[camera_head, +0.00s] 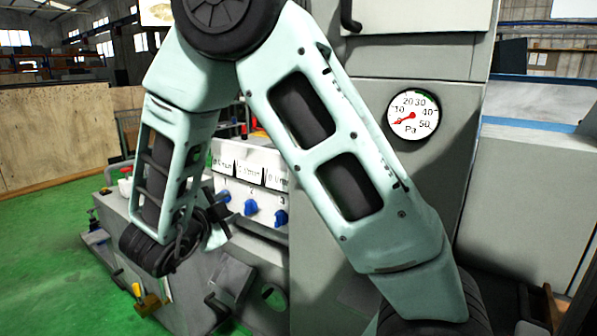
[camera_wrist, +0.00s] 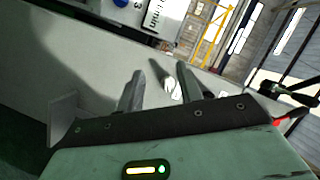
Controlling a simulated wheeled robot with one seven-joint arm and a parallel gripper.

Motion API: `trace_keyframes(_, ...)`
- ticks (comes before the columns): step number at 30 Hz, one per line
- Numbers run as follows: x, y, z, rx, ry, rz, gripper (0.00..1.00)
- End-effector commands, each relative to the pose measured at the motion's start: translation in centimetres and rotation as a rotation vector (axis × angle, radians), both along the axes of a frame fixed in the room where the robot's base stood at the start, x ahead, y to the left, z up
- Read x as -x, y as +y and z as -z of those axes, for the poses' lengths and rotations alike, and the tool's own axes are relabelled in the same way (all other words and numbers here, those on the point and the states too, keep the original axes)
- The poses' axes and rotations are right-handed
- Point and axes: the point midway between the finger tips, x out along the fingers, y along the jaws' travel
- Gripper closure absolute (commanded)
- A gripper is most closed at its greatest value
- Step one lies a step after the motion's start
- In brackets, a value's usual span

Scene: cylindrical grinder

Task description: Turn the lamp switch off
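No lamp switch can be made out for certain in either view. The grey machine's white panel (camera_head: 262,160) carries blue knobs, including one marked 2 (camera_head: 251,207) and one marked 3 (camera_head: 281,217). My gripper (camera_head: 214,232) is just below and left of these knobs in the head view, partly hidden by my wrist. In the wrist view my gripper (camera_wrist: 160,82) has its two fingers apart with a gap between them. A small white thing (camera_wrist: 173,88) shows beyond the gap, too small to identify. I cannot tell any contact.
A round pressure gauge (camera_head: 414,115) is on the machine's upright cabinet at right. A yellow padlock-like part (camera_head: 148,303) is low on the machine's front. A red button (camera_head: 126,172) sits at its left end. Green floor (camera_head: 50,240) is free at left.

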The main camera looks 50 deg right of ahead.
Motion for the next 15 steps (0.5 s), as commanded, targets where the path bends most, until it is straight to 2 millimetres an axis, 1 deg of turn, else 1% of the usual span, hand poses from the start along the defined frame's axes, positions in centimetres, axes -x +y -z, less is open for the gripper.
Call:
trace_keyframes(1,1.2,-1.2,-0.7,0.048,-0.020,0.096,0.64)
trace_keyframes(3,2.7,-2.3,-1.4,0.108,-0.045,0.204,0.64)
trace_keyframes(6,4.1,-2.9,-2.1,0.164,-0.065,0.297,0.64)
trace_keyframes(11,4.7,-4.0,-2.6,0.193,-0.074,0.341,0.64)
trace_keyframes(15,4.6,-6.1,-2.7,0.193,-0.072,0.341,0.64)
